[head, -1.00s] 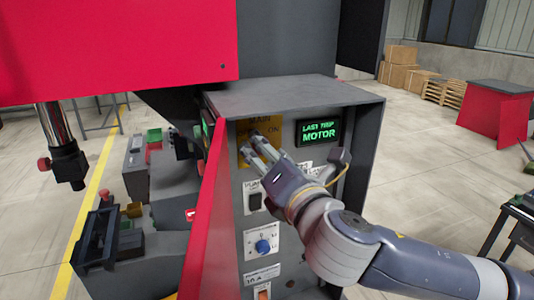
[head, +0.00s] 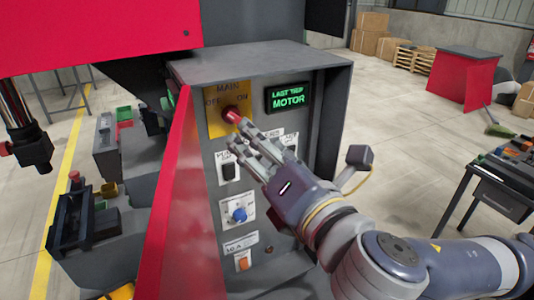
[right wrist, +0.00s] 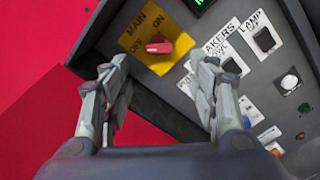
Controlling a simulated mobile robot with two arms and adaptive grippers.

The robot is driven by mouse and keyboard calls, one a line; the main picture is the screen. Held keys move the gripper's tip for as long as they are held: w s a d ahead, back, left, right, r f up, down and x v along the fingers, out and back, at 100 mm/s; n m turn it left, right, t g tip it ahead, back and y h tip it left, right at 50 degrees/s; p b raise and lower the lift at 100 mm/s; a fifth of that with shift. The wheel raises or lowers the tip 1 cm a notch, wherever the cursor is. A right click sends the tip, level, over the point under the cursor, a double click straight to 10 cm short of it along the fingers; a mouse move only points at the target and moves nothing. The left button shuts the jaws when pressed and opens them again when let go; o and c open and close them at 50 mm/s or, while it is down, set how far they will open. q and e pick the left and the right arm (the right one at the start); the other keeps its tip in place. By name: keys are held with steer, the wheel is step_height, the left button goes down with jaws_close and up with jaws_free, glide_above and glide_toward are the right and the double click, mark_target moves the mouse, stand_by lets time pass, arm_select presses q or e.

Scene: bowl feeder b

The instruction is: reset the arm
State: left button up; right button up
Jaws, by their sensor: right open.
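My right gripper (head: 252,148) is open and empty in front of the grey control panel (head: 212,155), just below and right of the red main switch knob (head: 232,115) in the head view. The knob sits on a yellow plate (head: 214,122) marked MAIN, OFF and ON. In the right wrist view the red knob (right wrist: 158,46) is beyond my right fingertips (right wrist: 160,85), and nothing lies between the fingers. I cannot tell the knob's exact setting.
A green display (head: 289,97) reads LAST TRIP MOTOR. A black rocker switch (head: 228,170), a blue knob (head: 239,214) and an orange switch (head: 243,263) are lower on the panel. A red door (head: 170,215) stands open on the left.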

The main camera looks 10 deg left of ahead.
steer(key=shift+v, duration=0.9)
